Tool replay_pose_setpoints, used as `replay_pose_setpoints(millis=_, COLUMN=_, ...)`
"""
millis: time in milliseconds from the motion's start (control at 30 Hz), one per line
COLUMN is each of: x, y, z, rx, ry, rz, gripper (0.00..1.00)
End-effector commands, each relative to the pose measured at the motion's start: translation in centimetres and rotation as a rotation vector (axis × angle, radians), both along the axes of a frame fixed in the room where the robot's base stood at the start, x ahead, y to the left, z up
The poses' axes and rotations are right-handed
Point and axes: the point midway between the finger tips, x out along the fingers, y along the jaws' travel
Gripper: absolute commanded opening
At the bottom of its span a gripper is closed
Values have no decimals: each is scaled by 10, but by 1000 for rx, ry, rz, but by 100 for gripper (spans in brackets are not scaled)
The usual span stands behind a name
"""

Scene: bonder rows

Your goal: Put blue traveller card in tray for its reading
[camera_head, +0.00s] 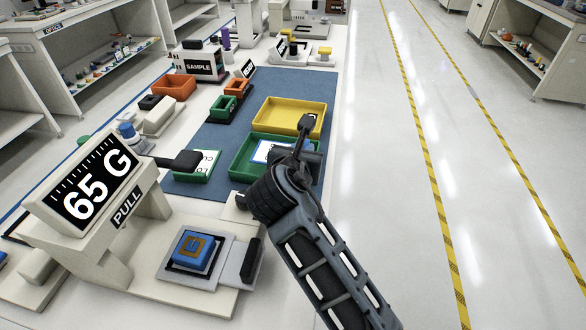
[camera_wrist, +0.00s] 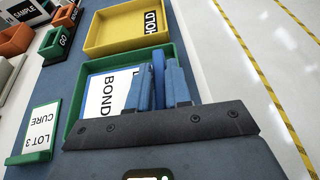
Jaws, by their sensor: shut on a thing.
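The blue traveller card (camera_wrist: 102,98) is white-faced with a blue edge and reads "LOT" and "BOND", partly hidden by my fingers. My gripper (camera_wrist: 160,82) is shut on a blue upright part between its fingers, which seems to be the card's grip. The card also shows in the head view (camera_head: 263,150), within the outline of the green tray (camera_head: 240,169). I cannot tell whether it rests on the tray floor. The yellow tray (camera_head: 262,119), marked "HOLD" in the wrist view, stands just behind the green one. The display (camera_head: 92,190) reads "65 G".
A green-edged card stand (camera_wrist: 37,130) reads "LOT 3 CURE" left of the green tray. A pull gauge with a blue block (camera_head: 194,249) stands in front left. Smaller orange and green bins (camera_head: 223,107) and a "SAMPLE" box (camera_head: 200,66) are farther back. The floor aisle at right is clear.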

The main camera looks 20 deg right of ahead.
Motion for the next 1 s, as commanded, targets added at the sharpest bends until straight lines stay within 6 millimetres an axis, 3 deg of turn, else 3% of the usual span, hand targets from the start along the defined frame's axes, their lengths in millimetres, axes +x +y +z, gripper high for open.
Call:
replay_pose_setpoints(millis=200, x=6, y=17, z=-11, rx=0, ry=0, rz=1, gripper=0)
replay_pose_setpoints(millis=567, x=6, y=17, z=-50, rx=-1, ry=2, rz=0, gripper=0)
replay_pose_setpoints(millis=1000, x=6, y=16, z=-57, rx=1, ry=3, rz=-1, gripper=0)
